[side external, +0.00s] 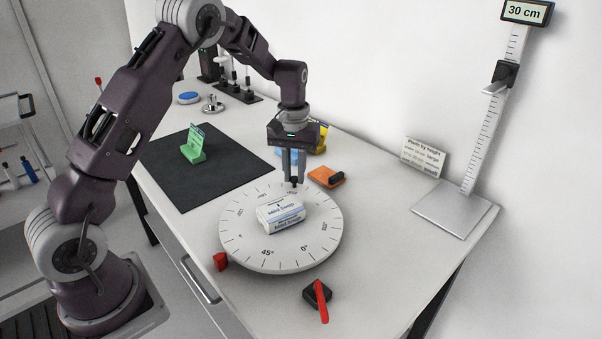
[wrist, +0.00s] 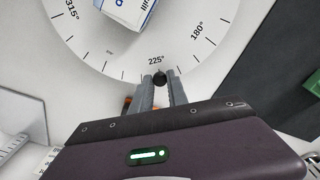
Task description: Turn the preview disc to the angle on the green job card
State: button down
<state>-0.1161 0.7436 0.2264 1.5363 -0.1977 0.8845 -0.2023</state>
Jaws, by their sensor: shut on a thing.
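The preview disc (side external: 235,220) is a white round plate with degree marks. In the side view 45° and 0° face the front, and it also shows in the wrist view (wrist: 95,50). A white and blue box (side external: 281,214) lies on it. My gripper (side external: 294,184) is at the disc's back rim, shut on a small black knob (wrist: 159,79) beside the 225° mark. The green job card (side external: 196,138) stands in a green holder on a black mat; its text is too small to read. A red marker (side external: 220,261) sits beside the disc's front left rim.
A black block with a red lever (side external: 320,298) stands in front of the disc. An orange block (side external: 326,177) and yellow and blue items are behind it. A height stand (side external: 455,207) with a "30 cm" display is at right. The front right tabletop is clear.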

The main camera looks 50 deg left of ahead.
jog(key=shift+s+a+n, duration=0.6)
jog(key=shift+a+n, duration=0.15)
jog(key=shift+n, duration=0.15)
jog(key=c, duration=1.3)
grip_release()
jog(key=shift+s, duration=0.1)
jog(key=shift+r, duration=0.1)
notch_tip(320, 180, up, 7)
